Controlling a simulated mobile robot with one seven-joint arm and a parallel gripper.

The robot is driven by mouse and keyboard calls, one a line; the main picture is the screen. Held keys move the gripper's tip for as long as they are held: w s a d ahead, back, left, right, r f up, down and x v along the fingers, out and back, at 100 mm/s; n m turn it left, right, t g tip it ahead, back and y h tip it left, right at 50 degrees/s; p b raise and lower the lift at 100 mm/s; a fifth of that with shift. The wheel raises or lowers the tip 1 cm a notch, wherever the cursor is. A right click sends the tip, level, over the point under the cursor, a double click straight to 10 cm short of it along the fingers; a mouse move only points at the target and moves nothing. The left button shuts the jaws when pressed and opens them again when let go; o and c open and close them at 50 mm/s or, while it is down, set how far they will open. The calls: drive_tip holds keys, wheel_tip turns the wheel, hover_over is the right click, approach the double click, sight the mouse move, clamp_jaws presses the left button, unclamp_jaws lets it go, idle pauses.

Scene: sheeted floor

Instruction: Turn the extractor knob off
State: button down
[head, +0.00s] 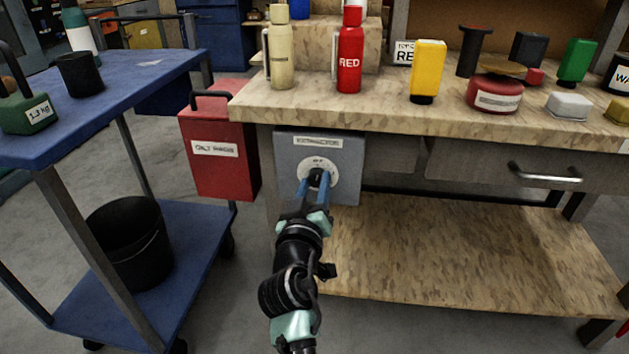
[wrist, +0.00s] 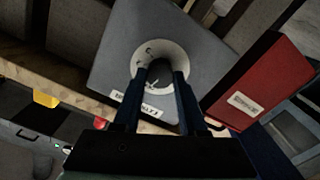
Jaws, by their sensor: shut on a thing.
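The extractor panel (head: 347,160) is a grey-blue box mounted under the left end of the workbench, labelled at its top. A round white dial (head: 331,166) on its front carries a dark knob (head: 318,177), with small letters above it. My gripper (head: 317,183) reaches the dial from the front, its two blue fingers on either side of the knob. In the wrist view, my gripper (wrist: 160,76) is shut on the knob (wrist: 160,68), and the fingers cover part of the white dial (wrist: 147,52). The knob's exact pointing direction is hard to tell.
A red bin (head: 222,165) stands just left of the panel. A blue cart (head: 190,285) with a black bucket (head: 130,250) is further left. The workbench top (head: 330,112) above holds bottles and containers. A closed drawer (head: 580,168) and a low shelf (head: 470,260) are to the right.

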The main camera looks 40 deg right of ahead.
drive_tip(key=shift+n+p, duration=0.4)
drive_tip(key=shift+n, duration=0.8)
drive_tip(key=shift+f, duration=0.1)
drive_tip(key=shift+c, duration=2.2)
unclamp_jaws()
drive_tip(key=p+v, duration=0.2)
drive_tip(key=v, duration=1.1)
